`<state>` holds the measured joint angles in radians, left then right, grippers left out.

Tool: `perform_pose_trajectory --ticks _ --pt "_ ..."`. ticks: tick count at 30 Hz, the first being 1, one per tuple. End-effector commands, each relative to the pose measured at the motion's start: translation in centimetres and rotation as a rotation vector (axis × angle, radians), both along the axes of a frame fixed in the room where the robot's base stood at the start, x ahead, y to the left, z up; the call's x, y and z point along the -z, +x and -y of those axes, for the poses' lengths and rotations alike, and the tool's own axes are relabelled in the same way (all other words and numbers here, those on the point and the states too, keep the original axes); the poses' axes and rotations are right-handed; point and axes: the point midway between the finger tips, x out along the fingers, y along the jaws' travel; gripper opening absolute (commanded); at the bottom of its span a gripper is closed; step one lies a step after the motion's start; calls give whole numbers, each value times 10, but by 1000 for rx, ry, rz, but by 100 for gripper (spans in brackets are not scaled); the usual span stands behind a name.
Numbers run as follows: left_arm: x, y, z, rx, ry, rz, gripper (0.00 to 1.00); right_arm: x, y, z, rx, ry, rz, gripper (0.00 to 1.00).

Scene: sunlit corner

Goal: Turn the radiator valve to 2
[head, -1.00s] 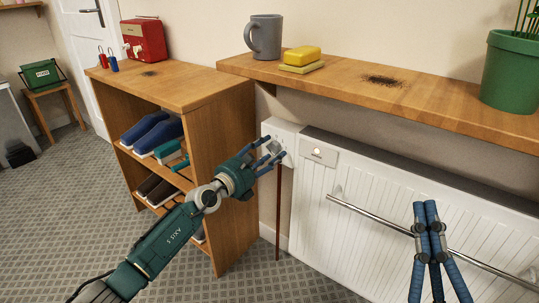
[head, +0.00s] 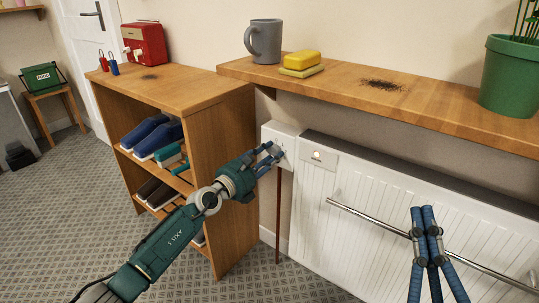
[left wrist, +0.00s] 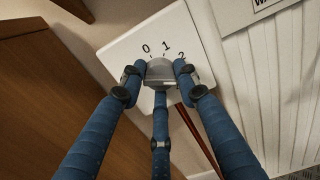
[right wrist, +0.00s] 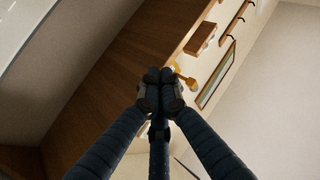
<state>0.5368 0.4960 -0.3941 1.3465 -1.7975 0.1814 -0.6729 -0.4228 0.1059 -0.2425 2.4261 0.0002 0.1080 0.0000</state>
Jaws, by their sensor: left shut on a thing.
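The radiator valve is a white box (head: 282,131) on the wall at the left end of the radiator (head: 400,215). In the left wrist view its white face (left wrist: 135,48) carries the numbers 0, 1 and 2 around a grey knob (left wrist: 160,70). My left gripper (head: 272,152) is at the valve, its blue fingers shut on the knob from both sides. I cannot tell for sure which number the knob points to. My right gripper (head: 424,210) has its fingers together and empty, in front of the radiator.
A wooden shelf (head: 440,103) runs above the radiator, with a grey mug (head: 266,42), a yellow sponge (head: 301,60) and a green plant pot (head: 509,75). A shoe rack (head: 225,180) stands left of the valve. A metal rail (head: 385,225) crosses the radiator front.

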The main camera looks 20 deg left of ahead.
Motion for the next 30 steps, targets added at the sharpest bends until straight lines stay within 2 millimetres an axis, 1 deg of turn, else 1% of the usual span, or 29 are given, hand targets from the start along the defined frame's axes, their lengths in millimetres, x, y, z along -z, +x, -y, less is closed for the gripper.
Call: perform_pose_trajectory --ticks 1,5,9,13,18,21,27,30 --pt "3 -1 1 2 -19 -15 5 6 4 0 3 -10 -36 0" --pt "3 -1 1 2 -93 -44 5 30 15 0 10 -44 -155 0" --pt "3 -1 1 2 -195 -82 5 66 25 2 19 -88 -317 0" --pt "4 -2 2 3 -294 -119 5 102 28 6 27 -128 -469 0" --pt "4 -2 3 3 -413 -162 5 145 23 13 38 -174 -650 0" --pt "5 -2 3 3 -474 -186 5 166 17 17 43 -195 -739 0" --pt "6 -2 3 4 -560 -218 5 195 5 23 50 -227 -868 0" --pt "7 -3 4 5 -588 -228 5 204 1 26 52 -236 -907 0"
